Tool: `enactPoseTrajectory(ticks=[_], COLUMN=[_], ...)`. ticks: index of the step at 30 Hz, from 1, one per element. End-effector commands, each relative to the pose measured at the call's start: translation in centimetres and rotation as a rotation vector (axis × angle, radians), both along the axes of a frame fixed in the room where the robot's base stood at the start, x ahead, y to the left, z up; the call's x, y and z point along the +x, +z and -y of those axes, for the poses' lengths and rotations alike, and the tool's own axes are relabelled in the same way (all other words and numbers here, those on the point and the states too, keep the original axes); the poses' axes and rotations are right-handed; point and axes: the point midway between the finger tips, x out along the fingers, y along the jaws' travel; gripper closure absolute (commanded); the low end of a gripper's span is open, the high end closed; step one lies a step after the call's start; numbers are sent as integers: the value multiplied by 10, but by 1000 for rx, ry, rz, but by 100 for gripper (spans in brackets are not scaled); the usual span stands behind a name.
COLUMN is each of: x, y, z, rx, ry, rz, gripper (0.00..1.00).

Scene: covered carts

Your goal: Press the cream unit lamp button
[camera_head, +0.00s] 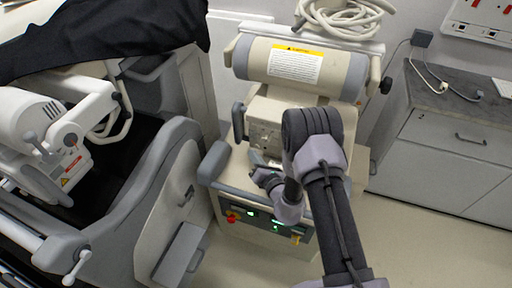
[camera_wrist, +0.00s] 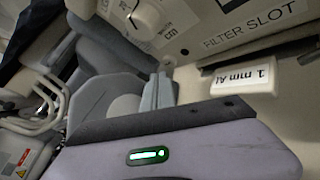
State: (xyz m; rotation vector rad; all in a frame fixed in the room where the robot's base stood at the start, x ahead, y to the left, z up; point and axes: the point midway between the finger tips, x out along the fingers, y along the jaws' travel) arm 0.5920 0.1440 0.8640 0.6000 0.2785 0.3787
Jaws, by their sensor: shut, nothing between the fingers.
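The cream unit (camera_head: 262,108) stands in the middle of the head view, with a grey-ended cylinder on top and a boxy head below it. My gripper (camera_head: 257,162) is shut and empty, in front of the lower part of that head. In the wrist view the gripper fingers (camera_wrist: 157,90) are together, pointing towards the cream face (camera_wrist: 205,20). A small round pale piece (camera_wrist: 166,62) shows just beyond the fingertips; I cannot tell whether it is the lamp button or whether they touch. A dial (camera_wrist: 146,17) sits above left of the fingertips.
A "1 mm Al" tag (camera_wrist: 245,78) sticks out right of the fingers, below the "FILTER SLOT" lettering (camera_wrist: 250,28). A grey handle bar (camera_head: 213,162) is left of my arm. A white machine (camera_head: 50,150) stands left, and a grey-topped cabinet (camera_head: 450,150) right.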

Motion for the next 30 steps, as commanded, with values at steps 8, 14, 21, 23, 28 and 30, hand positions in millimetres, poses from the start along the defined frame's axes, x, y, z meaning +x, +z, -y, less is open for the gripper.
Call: enactPoseTrajectory(ticks=[8, 14, 21, 23, 28, 30], x=[0, 0, 0, 0, 6, 7], y=[0, 0, 0, 0, 0, 0], z=[0, 0, 0, 0, 2, 3], rx=[0, 0, 0, 0, 0, 0], ry=[0, 0, 0, 0, -1, 0], rz=[0, 0, 0, 0, 1, 0], gripper=[100, 100, 100, 100, 100, 100])
